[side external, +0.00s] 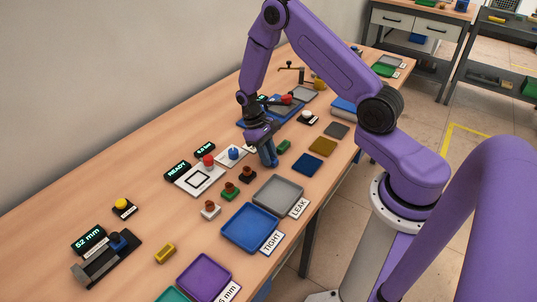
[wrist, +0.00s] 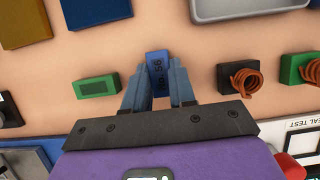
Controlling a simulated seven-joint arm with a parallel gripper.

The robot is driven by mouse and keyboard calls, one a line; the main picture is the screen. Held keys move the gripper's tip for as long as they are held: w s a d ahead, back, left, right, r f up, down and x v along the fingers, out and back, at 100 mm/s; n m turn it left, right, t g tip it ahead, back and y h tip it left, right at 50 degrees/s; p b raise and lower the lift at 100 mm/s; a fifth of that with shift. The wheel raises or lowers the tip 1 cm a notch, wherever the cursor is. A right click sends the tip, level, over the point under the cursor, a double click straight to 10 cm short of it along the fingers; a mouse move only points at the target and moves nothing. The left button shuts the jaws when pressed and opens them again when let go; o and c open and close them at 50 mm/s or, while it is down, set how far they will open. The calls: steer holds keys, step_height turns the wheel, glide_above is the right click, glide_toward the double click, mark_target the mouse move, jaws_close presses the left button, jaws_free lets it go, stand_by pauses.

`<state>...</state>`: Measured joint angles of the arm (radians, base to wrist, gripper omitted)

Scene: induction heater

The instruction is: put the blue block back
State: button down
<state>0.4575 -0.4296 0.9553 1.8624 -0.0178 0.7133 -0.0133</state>
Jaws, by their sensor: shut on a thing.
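The blue block (wrist: 157,69), with dark lettering on its face, shows between my fingertips in the wrist view. My gripper (wrist: 159,95) is shut on it, one finger on each side. In the side external view my gripper (side external: 269,160) points down over the table, between the green block and the dark coil block. The bluish fingers there make the blue block hard to tell apart. I cannot tell whether the block touches the table. A flat dark blue square (side external: 307,163) lies to the right of my gripper; it also shows at the top of the wrist view (wrist: 98,10).
A green block (wrist: 97,87) lies left of the held block; a black block with a copper coil (wrist: 238,78) stands right. A grey tray (side external: 277,210) and blue tray (side external: 250,247) sit nearer the camera. An olive square (side external: 322,146) and a READY display (side external: 177,169) are nearby.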

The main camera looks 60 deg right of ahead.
steer(key=shift+f, duration=0.15)
steer(key=c, duration=0.9)
jaws_free()
steer(key=shift+c, duration=0.2)
